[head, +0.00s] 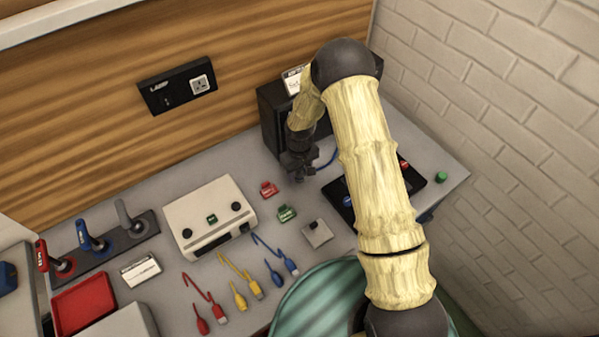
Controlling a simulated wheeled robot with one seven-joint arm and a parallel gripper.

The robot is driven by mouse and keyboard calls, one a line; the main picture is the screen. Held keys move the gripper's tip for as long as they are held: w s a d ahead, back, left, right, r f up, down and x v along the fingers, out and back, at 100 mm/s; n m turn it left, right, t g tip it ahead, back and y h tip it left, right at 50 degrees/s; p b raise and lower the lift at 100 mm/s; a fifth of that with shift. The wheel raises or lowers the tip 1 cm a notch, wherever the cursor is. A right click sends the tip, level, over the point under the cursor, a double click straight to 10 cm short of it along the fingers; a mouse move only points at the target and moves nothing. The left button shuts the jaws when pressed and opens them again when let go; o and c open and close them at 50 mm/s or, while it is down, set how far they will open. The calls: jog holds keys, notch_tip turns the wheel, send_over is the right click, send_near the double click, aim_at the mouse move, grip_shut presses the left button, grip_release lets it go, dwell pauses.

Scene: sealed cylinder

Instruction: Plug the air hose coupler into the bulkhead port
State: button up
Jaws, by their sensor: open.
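My gripper (298,174) hangs low over the back of the grey counter, in front of a black box (268,118). It is open, and no held thing can be made out between its small dark fingers. A short piece of blue hose or cable (327,159) shows just right of my gripper, partly behind my arm. I cannot make out a coupler on its end. I cannot pick out the bulkhead port; my arm covers much of the black box's front.
Red (268,189) and green (286,214) tagged pieces and a grey block (317,233) lie in front of my gripper. A cream device (208,220), several coloured cables (240,285), a lever rack (100,245) and a red tray (84,303) stand left. A black panel (345,200) lies right.

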grip_shut()
jog(key=shift+r, duration=0.15)
jog(key=shift+r+p, duration=1.75)
jog(key=shift+r, duration=1.15)
jog(key=shift+f, duration=0.1)
